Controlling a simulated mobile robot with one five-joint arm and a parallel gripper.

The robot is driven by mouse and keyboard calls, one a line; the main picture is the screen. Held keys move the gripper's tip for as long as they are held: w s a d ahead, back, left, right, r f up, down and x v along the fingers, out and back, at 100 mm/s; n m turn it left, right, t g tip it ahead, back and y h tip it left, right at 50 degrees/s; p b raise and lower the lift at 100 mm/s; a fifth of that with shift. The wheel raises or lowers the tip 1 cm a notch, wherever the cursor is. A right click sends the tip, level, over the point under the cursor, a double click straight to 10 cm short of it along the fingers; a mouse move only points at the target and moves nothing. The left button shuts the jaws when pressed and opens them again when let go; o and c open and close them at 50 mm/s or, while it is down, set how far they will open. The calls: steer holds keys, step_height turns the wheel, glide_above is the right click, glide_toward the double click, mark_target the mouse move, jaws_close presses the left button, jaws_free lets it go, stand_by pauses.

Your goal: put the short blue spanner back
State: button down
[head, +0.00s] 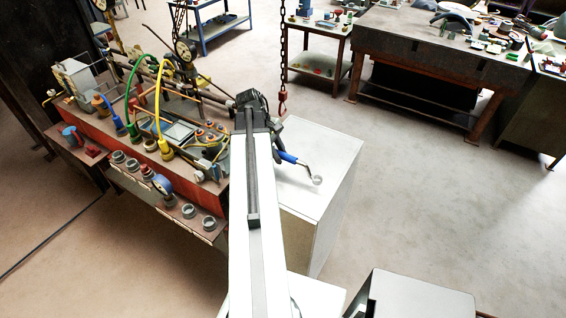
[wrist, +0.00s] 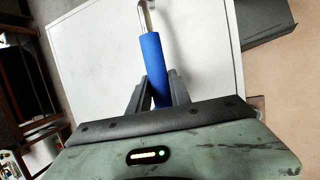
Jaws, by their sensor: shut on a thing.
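The short blue spanner (head: 289,158) has a blue handle and a bare metal shank with a ring-like end. In the head view it sticks out to the right of my arm, over the white cabinet top. My gripper (head: 272,148) is partly hidden behind my arm there. In the wrist view my gripper (wrist: 158,92) is shut on the lower part of the spanner's blue handle (wrist: 151,62). I cannot tell whether the spanner touches the cabinet top.
The white cabinet (head: 318,150) has a clear top. A workbench (head: 140,180) with hoses, gauges and pipe fittings stands at the left. A red hook on a chain (head: 283,98) hangs behind the cabinet. A heavy table (head: 430,50) stands at the back right. Open floor lies right.

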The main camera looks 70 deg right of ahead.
steer(key=shift+s+d, duration=0.15)
steer(key=b+x, duration=0.4)
steer(key=shift+w+f, duration=0.2)
steer(key=shift+w, duration=0.15)
steer(key=shift+r, duration=0.25)
steer(key=shift+f, duration=0.15)
steer(key=c, duration=1.2)
jaws_free()
